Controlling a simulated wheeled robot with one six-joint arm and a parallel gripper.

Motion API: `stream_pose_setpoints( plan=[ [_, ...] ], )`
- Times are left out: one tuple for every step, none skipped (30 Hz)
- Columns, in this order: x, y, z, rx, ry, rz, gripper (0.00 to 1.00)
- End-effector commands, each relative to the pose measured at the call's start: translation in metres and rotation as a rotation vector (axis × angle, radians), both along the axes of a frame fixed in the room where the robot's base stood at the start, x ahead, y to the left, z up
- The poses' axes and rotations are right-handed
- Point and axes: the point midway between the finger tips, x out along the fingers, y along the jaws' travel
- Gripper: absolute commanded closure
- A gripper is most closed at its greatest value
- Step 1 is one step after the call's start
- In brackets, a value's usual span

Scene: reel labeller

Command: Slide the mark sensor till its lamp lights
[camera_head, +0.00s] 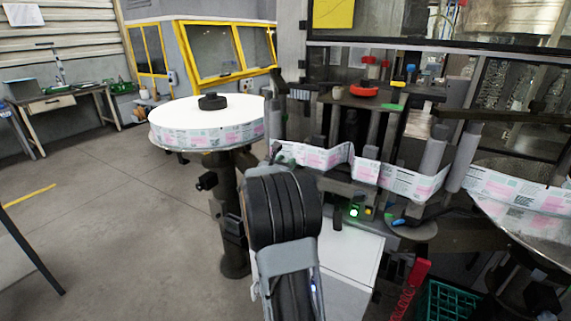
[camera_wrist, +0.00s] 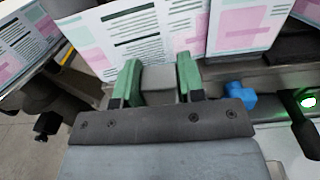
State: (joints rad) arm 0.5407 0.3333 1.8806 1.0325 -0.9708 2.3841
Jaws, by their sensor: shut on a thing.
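The mark sensor (camera_wrist: 158,84), a small grey block, sits between the green fingers of my gripper (camera_wrist: 158,86) in the wrist view. The fingers are shut on it, one on each side. It is close against the printed label web (camera_wrist: 240,22), which also runs across the machine in the head view (camera_head: 396,180). In the head view my arm hides the sensor and most of the gripper. A green lamp glows on the machine front (camera_head: 354,212) and at the right of the wrist view (camera_wrist: 308,102). I cannot tell whether it is the sensor's own lamp.
A blue knob (camera_wrist: 238,98) is just right of the gripper. A large label reel (camera_head: 208,130) stands left of the arm, and another reel (camera_head: 520,205) is at the right. A green crate (camera_head: 446,302) is low at the right. The floor at left is clear.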

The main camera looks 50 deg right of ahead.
Motion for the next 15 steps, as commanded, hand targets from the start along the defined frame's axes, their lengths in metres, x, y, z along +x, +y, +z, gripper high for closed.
stream_pose_setpoints(
  plan=[
    [0.0000,0.0001,0.0001,0.000,0.000,0.000,0.76],
    [0.0000,0.0001,0.0001,0.000,0.000,0.000,0.79],
    [0.0000,0.0001,0.0001,0.000,0.000,0.000,0.82],
    [0.0000,0.0001,0.0001,0.000,0.000,0.000,0.85],
    [0.0000,0.0001,0.0001,0.000,0.000,0.000,0.88],
    [0.0000,0.0001,0.0001,0.000,0.000,0.000,0.92],
    [0.0000,0.0001,0.0001,0.000,0.000,0.000,0.95],
    [0.0000,0.0001,0.0001,0.000,0.000,0.000,0.98],
    [0.0000,0.0001,0.0001,0.000,0.000,0.000,1.00],
    [0.0000,0.0001,0.0001,0.000,0.000,0.000,1.00],
    [0.0000,0.0001,0.0001,0.000,0.000,0.000,1.00],
    [0.0000,0.0001,0.0000,0.000,0.000,0.000,1.00],
    [-0.0001,0.0001,-0.0003,0.000,0.000,0.000,1.00],
    [-0.0002,0.0000,-0.0008,0.000,0.000,0.000,1.00],
    [-0.0005,0.0000,-0.0017,0.000,-0.001,0.000,1.00]
  ],
)
